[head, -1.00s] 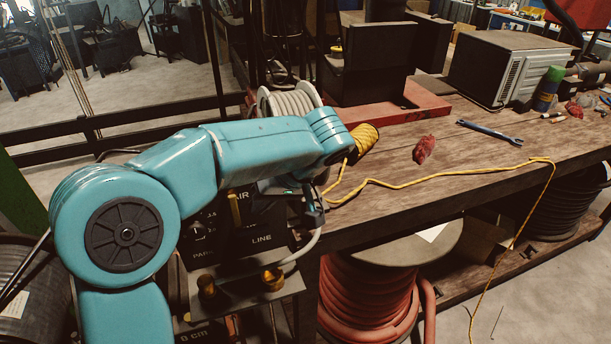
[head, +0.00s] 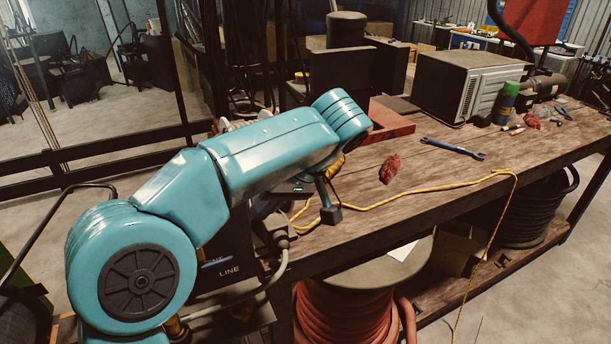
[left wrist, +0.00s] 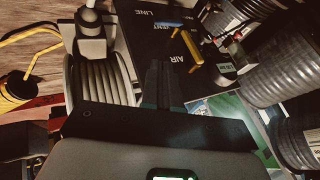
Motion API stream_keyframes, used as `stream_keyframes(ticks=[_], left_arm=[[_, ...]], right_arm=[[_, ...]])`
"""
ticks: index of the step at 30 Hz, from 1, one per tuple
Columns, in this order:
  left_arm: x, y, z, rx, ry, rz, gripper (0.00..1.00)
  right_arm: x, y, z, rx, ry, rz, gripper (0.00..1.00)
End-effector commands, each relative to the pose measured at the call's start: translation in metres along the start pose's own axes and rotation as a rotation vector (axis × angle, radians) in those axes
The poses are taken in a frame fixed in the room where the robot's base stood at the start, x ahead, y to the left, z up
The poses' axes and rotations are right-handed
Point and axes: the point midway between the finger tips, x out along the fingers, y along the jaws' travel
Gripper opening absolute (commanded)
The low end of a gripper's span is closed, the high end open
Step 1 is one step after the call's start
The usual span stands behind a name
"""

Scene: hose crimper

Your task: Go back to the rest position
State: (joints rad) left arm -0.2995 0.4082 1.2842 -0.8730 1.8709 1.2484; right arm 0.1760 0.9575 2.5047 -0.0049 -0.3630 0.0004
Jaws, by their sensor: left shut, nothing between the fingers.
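My left arm reaches in from the left over the workbench's near left corner in the head view. My left gripper (head: 294,188) is mostly hidden there behind the forearm. In the left wrist view its dark fingers (left wrist: 160,75) are together with nothing between them. They point toward a dark panel (left wrist: 178,40) lettered AIR and LINE, and appear apart from it. A pale coiled hose (left wrist: 104,80) lies left of the fingers in that view. My right gripper is in neither view now.
The wooden workbench (head: 350,235) holds a red rag (head: 389,169), a blue wrench (head: 452,149), a yellow cord (head: 420,188) and a grey boxy unit (head: 465,88). A reel of red hose (head: 345,315) stands below. Open floor shows behind at left.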

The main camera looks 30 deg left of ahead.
Motion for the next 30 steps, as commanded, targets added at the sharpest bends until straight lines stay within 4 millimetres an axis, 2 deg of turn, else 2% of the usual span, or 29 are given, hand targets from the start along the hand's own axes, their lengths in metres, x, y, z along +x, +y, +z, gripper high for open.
stream_keyframes(ticks=[4, 6, 8, 11, 14, 15, 17, 18, 20, 21, 24, 27, 30], left_arm=[[-0.001, 0.002, 0.001, 0.003, -0.001, 0.001, 0.0], [0.005, 0.009, 0.004, 0.031, -0.005, 0.009, 0.0], [0.017, 0.024, 0.011, 0.094, -0.015, 0.028, 0.0], [0.054, 0.068, 0.037, 0.275, -0.057, 0.095, 0.0], [0.104, 0.115, 0.084, 0.495, -0.137, 0.205, 0.0], [0.125, 0.13, 0.107, 0.574, -0.175, 0.258, 0.0], [0.154, 0.15, 0.144, 0.678, -0.237, 0.344, 0.0], [0.172, 0.16, 0.171, 0.736, -0.279, 0.406, 0.0], [0.2, 0.17, 0.213, 0.806, -0.344, 0.506, 0.0], [0.216, 0.174, 0.241, 0.839, -0.382, 0.575, 0.0], [0.248, 0.174, 0.304, 0.865, -0.451, 0.731, 0.0], [0.273, 0.162, 0.35, 0.842, -0.469, 0.841, 0.0], [0.29, 0.147, 0.377, 0.807, -0.449, 0.893, 0.0]], right_arm=[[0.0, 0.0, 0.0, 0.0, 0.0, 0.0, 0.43], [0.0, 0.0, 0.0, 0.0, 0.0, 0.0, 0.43], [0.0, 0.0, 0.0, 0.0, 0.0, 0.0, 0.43], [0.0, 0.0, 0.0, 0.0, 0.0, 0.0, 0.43], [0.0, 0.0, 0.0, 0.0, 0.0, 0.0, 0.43], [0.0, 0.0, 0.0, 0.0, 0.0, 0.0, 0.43], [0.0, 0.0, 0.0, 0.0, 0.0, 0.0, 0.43], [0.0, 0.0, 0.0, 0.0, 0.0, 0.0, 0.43], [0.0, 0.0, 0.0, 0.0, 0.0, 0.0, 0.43], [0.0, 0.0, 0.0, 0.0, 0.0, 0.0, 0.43], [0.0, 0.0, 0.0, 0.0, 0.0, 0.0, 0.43], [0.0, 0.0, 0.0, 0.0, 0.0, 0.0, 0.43], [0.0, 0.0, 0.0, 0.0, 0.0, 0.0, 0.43]])
